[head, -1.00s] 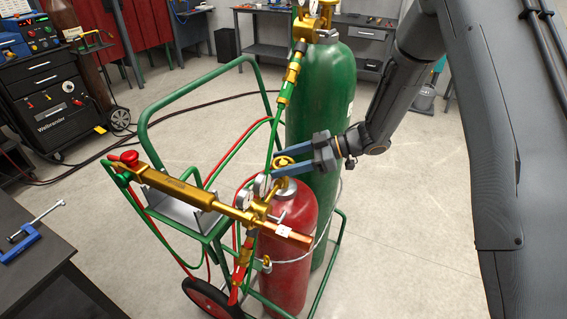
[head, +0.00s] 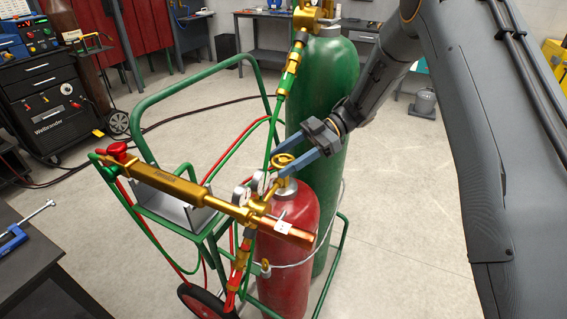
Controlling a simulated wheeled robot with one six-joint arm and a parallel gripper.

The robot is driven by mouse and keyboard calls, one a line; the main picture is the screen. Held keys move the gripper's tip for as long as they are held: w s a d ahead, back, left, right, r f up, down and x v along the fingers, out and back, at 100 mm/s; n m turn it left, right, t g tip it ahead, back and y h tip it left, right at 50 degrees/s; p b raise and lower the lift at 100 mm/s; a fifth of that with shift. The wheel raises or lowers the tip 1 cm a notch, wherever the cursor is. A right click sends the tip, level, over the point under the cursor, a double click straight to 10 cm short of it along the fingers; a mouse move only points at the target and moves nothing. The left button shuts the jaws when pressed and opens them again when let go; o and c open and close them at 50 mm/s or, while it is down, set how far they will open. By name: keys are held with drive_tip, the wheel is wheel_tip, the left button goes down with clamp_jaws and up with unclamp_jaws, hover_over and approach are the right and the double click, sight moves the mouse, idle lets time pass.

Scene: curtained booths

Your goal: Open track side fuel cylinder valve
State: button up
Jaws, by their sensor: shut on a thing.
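The red fuel cylinder (head: 283,262) stands upright in the cart, in front of the taller green cylinder (head: 323,85). Its gold valve handwheel (head: 284,160) sits on top, above the pressure gauges (head: 257,186). My gripper (head: 283,164) comes in from the upper right with its blue fingers at the handwheel. The fingers are shut on the handwheel, one passing on its near right side and the other partly hidden behind it. The exact contact is small and partly hidden.
A gold torch (head: 180,187) with a red knob lies across the green cart (head: 143,107), its copper end over the red cylinder. Red and green hoses hang around the cart. A dark table (head: 25,262) is at lower left.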

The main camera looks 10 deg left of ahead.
sight(284, 159)
idle(0.4)
drive_tip(key=o, duration=1.1)
wheel_tip(284, 159, up, 10)
drive_tip(key=shift+b, duration=1.15)
